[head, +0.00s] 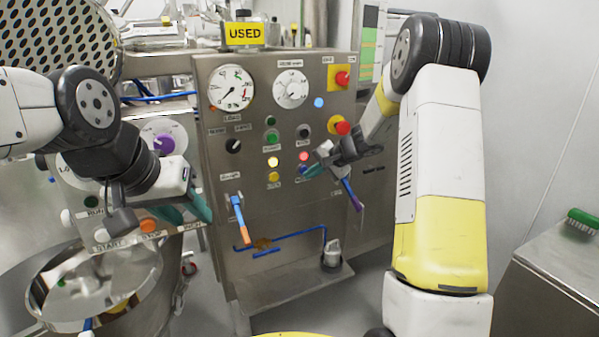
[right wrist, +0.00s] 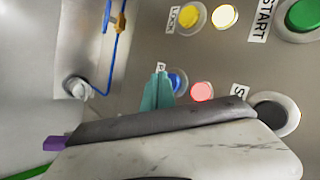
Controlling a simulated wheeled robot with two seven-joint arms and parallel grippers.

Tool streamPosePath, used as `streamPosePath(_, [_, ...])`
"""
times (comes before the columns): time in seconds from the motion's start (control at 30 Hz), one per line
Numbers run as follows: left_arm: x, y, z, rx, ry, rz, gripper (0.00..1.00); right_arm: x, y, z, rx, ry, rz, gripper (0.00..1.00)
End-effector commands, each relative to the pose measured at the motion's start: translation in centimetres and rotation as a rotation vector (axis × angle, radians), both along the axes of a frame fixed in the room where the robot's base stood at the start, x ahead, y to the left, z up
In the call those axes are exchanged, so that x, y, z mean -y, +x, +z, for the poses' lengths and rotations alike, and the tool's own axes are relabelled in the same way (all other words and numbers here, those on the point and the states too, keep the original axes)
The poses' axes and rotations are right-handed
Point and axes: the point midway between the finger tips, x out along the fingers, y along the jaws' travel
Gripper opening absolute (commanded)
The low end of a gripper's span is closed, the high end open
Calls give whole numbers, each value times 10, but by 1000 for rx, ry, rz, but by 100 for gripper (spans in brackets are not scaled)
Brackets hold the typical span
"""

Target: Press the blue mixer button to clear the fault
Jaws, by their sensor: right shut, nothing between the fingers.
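The blue button (right wrist: 179,81) sits on the steel control panel, next to a lit red lamp (right wrist: 202,91), in the right wrist view. My right gripper's teal fingertips (right wrist: 158,88) are shut and empty, partly covering the blue button; I cannot tell whether they touch it.
Close by are a yellow button (right wrist: 192,17), a lit yellow lamp (right wrist: 225,15), a green START button (right wrist: 303,14) and a black button (right wrist: 275,112). Red emergency knobs (head: 341,78) are higher up. A steel bowl (head: 50,268) stands lower left, a steel bench (head: 560,270) right.

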Motion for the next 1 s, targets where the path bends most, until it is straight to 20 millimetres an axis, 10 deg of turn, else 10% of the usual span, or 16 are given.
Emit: streamPosePath(1.0, [0,0,0,0,0,0,38,-3,8,1,1,0,-1,0])
